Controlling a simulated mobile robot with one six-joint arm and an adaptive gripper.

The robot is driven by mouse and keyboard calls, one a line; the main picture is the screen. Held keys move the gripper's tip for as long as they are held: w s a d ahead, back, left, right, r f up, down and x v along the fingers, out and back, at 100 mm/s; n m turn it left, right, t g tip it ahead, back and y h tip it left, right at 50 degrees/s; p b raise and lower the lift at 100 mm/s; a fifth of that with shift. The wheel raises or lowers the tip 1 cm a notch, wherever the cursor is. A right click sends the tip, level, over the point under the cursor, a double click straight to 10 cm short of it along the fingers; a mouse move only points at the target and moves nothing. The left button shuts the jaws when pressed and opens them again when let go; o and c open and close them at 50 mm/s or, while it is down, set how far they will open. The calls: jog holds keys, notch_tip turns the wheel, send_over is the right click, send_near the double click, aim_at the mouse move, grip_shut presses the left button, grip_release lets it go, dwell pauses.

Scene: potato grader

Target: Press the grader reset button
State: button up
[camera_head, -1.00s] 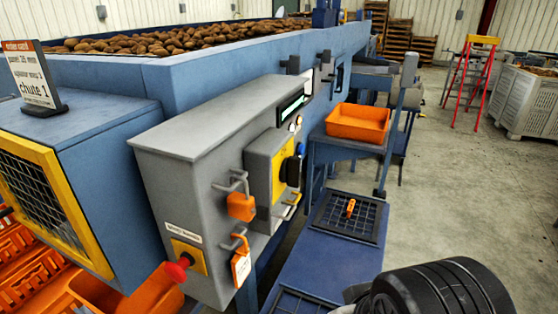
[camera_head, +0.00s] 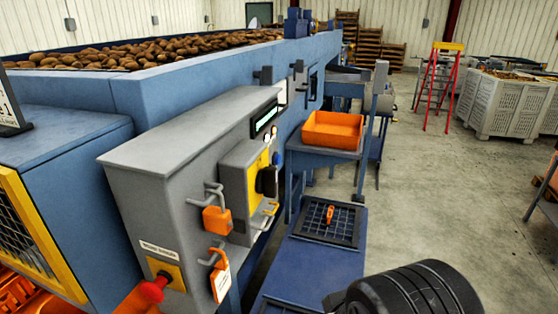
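The grey control box (camera_head: 150,190) is fixed to the side of the blue grader (camera_head: 200,75). Small round buttons or lamps (camera_head: 279,133) sit by a dark display (camera_head: 264,120) near its far end; I cannot tell which one is the reset button. A yellow plate with a black rotary handle (camera_head: 267,181) is below them. A red mushroom button (camera_head: 153,289) on a yellow plate is at the near lower corner. My gripper is not in view; a black ribbed part of my arm shows at bottom right.
An orange bin (camera_head: 332,130) stands on a blue stand beside the grader. A dark grid (camera_head: 325,222) with a small orange object (camera_head: 329,213) lies on a low blue platform (camera_head: 305,275). A ladder (camera_head: 436,90) and a pale crate (camera_head: 510,108) stand further back. Concrete floor at right is clear.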

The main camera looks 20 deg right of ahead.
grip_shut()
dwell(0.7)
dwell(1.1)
